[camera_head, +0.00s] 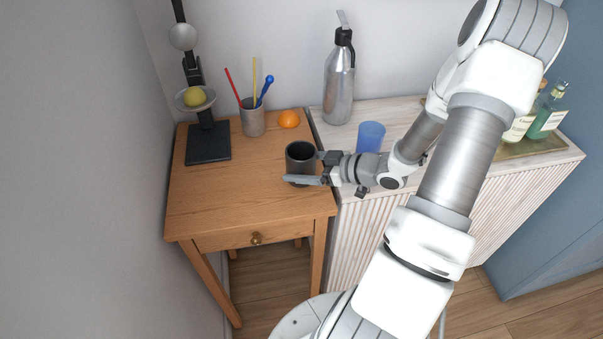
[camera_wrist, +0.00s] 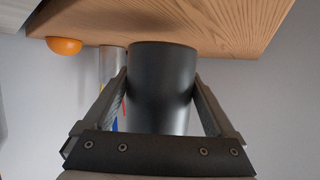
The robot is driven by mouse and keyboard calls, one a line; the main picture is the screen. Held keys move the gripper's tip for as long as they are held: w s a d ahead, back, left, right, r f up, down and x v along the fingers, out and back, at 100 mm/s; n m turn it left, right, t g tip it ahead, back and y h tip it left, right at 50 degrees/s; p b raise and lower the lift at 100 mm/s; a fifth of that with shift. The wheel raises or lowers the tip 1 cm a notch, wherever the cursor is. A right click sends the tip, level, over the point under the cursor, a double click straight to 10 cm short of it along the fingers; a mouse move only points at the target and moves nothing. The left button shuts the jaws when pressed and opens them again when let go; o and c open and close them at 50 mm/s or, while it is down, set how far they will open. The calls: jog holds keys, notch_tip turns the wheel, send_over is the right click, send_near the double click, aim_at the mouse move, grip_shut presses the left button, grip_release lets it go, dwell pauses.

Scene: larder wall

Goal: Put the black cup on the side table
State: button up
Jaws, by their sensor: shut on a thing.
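The black cup (camera_head: 300,153) is upright over the right part of the wooden side table (camera_head: 215,200). My gripper (camera_head: 304,172) reaches in from the right and is shut on the cup, one finger on each side. In the wrist view, which shows the scene upside down, the cup (camera_wrist: 162,88) stands between both fingers (camera_wrist: 161,78) with its base close to the table top (camera_wrist: 215,25). I cannot tell whether the base touches the wood. The near finger hides part of the cup's lower side in the head view.
An orange (camera_head: 288,119), a pen holder (camera_head: 253,120) and a black stand scale (camera_head: 208,145) occupy the table's back. A blue cup (camera_head: 370,137), a steel flask (camera_head: 339,85) and a tray of bottles (camera_head: 528,146) stand on the ribbed cabinet. The table's front left is clear.

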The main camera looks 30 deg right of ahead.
jog(key=shift+f, duration=1)
jog(key=shift+f, duration=0.1)
jog(key=shift+f, duration=0.15)
jog(key=o, duration=1.4)
jog(key=shift+s+d+r, duration=0.1)
jog(key=shift+d+r, duration=0.05)
jog(key=shift+r, duration=0.2)
jog(key=p+v, duration=0.1)
jog(key=v, duration=1)
jog(key=shift+s+d, duration=0.15)
jog(key=shift+s, duration=0.15)
jog(key=shift+r, duration=0.15)
